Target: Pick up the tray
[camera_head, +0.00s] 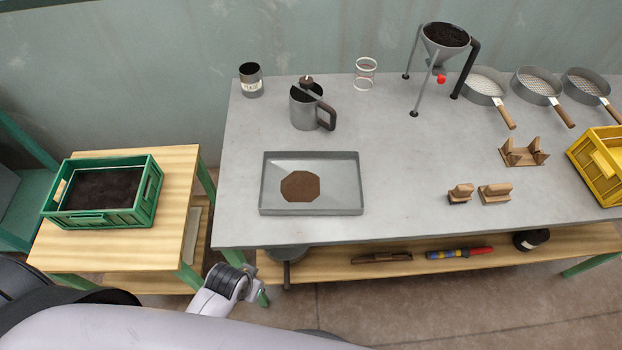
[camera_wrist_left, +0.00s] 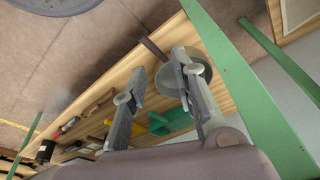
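The tray (camera_head: 311,210) is a shallow grey rectangular tray lying flat near the front left of the grey worktable. A patch of brown soil (camera_head: 300,187) lies in it. My left gripper (camera_head: 256,287) is low in front of the table, below the tray and apart from it. In the left wrist view my left gripper (camera_wrist_left: 162,66) has its two fingers spread with nothing between them. The tray does not show in the left wrist view. My right gripper is not in view.
A metal pitcher (camera_head: 305,108) stands behind the tray. A green crate of soil (camera_head: 98,219) sits on the wooden side table. A round pan (camera_wrist_left: 172,79) is under the worktable near my left fingers. Green table legs (camera_wrist_left: 234,70) are close by.

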